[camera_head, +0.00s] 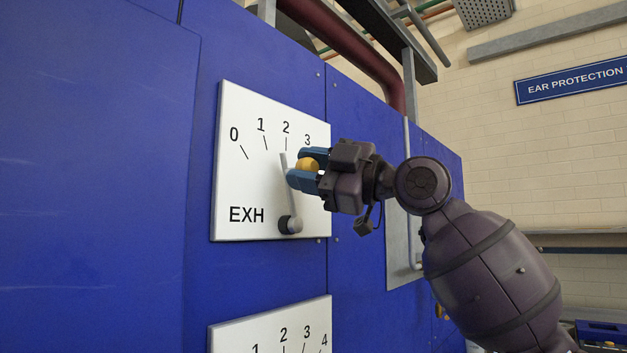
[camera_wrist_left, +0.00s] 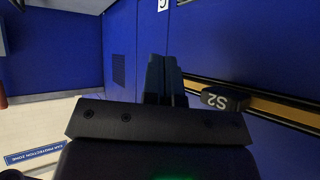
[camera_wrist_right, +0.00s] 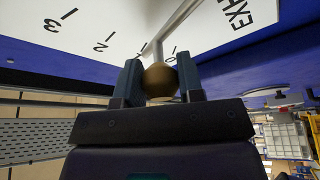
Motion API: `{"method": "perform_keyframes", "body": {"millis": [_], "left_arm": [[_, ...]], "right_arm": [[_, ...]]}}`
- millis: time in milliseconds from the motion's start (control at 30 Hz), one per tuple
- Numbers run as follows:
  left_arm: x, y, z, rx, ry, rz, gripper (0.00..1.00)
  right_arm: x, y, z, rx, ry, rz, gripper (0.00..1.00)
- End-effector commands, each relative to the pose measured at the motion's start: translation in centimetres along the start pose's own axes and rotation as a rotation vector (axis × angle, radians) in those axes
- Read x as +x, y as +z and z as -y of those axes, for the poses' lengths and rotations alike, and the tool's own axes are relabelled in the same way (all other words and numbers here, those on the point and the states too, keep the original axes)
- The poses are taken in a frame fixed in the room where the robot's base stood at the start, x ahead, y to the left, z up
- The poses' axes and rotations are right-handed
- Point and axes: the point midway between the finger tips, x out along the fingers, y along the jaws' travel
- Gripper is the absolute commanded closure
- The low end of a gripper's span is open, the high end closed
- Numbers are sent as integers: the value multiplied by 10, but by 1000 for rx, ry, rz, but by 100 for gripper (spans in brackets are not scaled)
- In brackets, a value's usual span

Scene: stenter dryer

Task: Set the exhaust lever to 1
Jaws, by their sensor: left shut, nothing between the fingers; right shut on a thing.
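The exhaust lever (camera_head: 289,190) is a grey bar on a white plate (camera_head: 250,187) marked EXH, turning on a dark pivot at the lower right. Its tip appears just left of the tick under 2; the bar stands off the plate, so the exact reading is uncertain. My right gripper (camera_head: 305,167) is shut on the lever's yellow ball knob (camera_head: 307,163). In the right wrist view the knob (camera_wrist_right: 160,81) sits between the blue fingers, with the scale behind it. My left gripper (camera_wrist_left: 164,80) is shut and empty, outside the head view.
A second numbered plate (camera_head: 272,330) is below the EXH plate on the blue cabinet wall (camera_head: 95,200). A grey handle bar (camera_head: 409,190) stands on the cabinet further right.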

Motion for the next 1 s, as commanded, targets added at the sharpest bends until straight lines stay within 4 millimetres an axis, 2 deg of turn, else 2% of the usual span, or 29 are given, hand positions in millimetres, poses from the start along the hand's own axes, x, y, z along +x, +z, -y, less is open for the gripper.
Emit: {"method": "perform_keyframes", "body": {"millis": [667,700,833,1000], "left_arm": [[0,7,-1,-11,-4,13,100],[0,7,-1,-11,-4,13,100],[0,7,-1,-10,-4,13,100],[0,7,-1,-10,-4,13,100]], "right_arm": [[2,-3,5,-57,-27,0,100],[2,-3,5,-57,-27,0,62],[2,-3,5,-57,-26,0,42],[2,-3,5,-57,-25,0,40]]}}
